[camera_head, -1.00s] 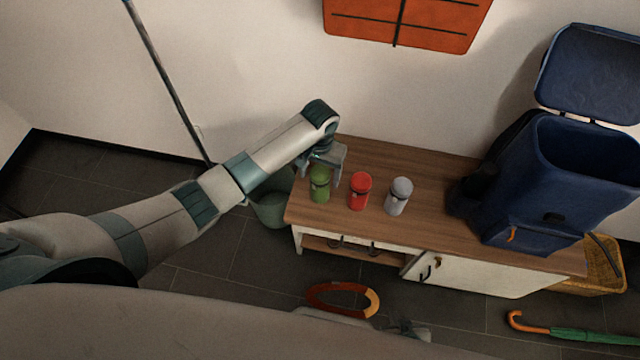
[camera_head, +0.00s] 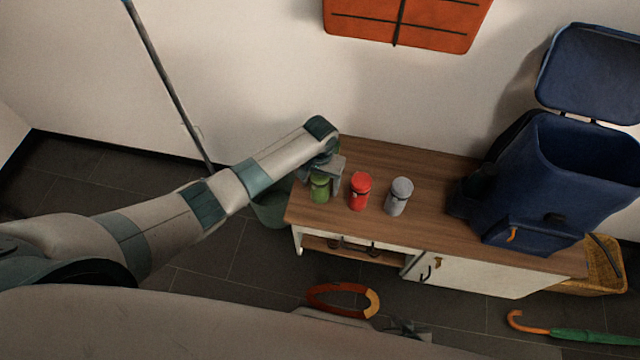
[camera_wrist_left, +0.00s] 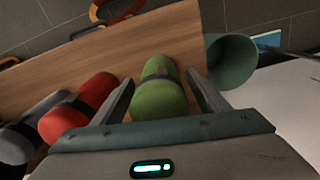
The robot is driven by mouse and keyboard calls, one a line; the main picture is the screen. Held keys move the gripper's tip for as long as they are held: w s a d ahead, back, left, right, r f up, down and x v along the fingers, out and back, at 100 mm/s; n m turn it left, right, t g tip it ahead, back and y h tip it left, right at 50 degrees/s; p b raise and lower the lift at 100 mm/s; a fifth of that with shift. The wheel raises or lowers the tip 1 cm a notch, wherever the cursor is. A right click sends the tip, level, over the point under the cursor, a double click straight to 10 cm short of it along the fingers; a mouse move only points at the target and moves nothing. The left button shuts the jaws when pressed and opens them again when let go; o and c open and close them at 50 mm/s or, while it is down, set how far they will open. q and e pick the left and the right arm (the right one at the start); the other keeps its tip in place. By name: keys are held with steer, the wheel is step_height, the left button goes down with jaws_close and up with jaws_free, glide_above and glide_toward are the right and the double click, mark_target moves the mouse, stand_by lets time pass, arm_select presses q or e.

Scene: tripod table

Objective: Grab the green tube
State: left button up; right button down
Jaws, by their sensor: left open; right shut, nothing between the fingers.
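The green tube (camera_head: 319,190) stands upright near the left end of the wooden cabinet top (camera_head: 430,189). My left gripper (camera_head: 322,177) is lowered over it and hides its upper part in the head view. In the left wrist view the green tube (camera_wrist_left: 159,92) lies between the two spread fingers of my left gripper (camera_wrist_left: 160,95), with a gap showing at each side. A red tube (camera_head: 360,191) and a grey tube (camera_head: 399,196) stand to its right. My right gripper (camera_head: 408,328) shows small and dark at the lower edge of the head view.
A blue backpack (camera_head: 570,180) with its lid open stands on the cabinet's right end. A bin (camera_head: 272,208) is on the floor by the left end. The wicker basket (camera_head: 603,265) and umbrella (camera_head: 570,331) are at the right. The cabinet top behind the tubes is clear.

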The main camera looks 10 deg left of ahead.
arm_select(q)
step_height(320, 180, down, 2)
stand_by(0.5)
steer(key=c, duration=1.4)
